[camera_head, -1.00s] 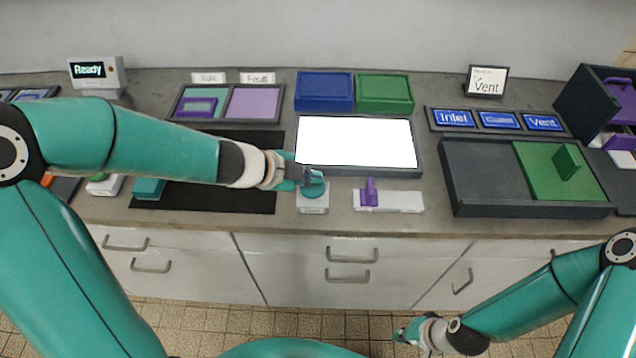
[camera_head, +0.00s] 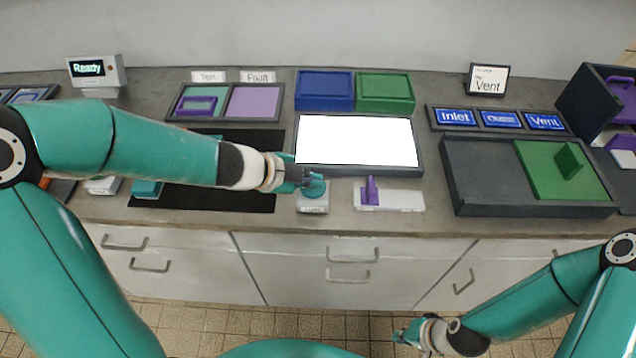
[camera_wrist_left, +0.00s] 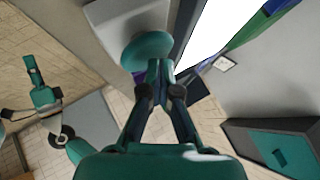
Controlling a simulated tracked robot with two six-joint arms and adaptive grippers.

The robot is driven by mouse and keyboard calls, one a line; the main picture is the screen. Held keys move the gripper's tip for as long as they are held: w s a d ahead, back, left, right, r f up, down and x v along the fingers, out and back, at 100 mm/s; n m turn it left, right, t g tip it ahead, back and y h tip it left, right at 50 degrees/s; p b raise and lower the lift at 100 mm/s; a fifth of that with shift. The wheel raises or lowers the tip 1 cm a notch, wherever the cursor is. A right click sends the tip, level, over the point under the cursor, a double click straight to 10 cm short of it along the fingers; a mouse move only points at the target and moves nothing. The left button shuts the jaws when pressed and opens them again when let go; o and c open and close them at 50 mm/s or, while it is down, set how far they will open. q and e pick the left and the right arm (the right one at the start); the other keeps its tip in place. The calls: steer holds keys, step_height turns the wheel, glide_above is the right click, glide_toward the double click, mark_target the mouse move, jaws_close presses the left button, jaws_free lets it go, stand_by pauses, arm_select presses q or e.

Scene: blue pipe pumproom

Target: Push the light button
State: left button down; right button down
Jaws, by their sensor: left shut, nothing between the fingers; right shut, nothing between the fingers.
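The light button is a round teal cap (camera_head: 313,190) on a small white base (camera_head: 312,207) with a label on its front edge. It stands on the counter just in front of the lit white panel (camera_head: 357,140). My left gripper (camera_head: 314,181) is shut and empty, its fingertips at the button cap. In the left wrist view the shut fingertips (camera_wrist_left: 159,68) overlap the edge of the teal cap (camera_wrist_left: 146,50); I cannot tell whether they touch it. My right gripper (camera_head: 404,334) is shut and empty, low in front of the drawers, far from the button.
A white slider base (camera_head: 400,200) with a purple lever (camera_head: 370,190) stands right of the button. A dark tray (camera_head: 478,170) with a green sliding lid is further right. Blue (camera_head: 324,90) and green (camera_head: 385,92) boxes stand behind the panel. A black mat (camera_head: 240,198) lies left.

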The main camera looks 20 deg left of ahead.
arm_select(q)
steer(key=shift+f, duration=0.3)
stand_by(0.5)
steer(key=shift+r, duration=0.1)
steer(key=shift+r+p, duration=0.6)
steer(key=shift+r, duration=0.1)
step_height(320, 180, up, 6)
steer(key=p, duration=0.6)
stand_by(0.3)
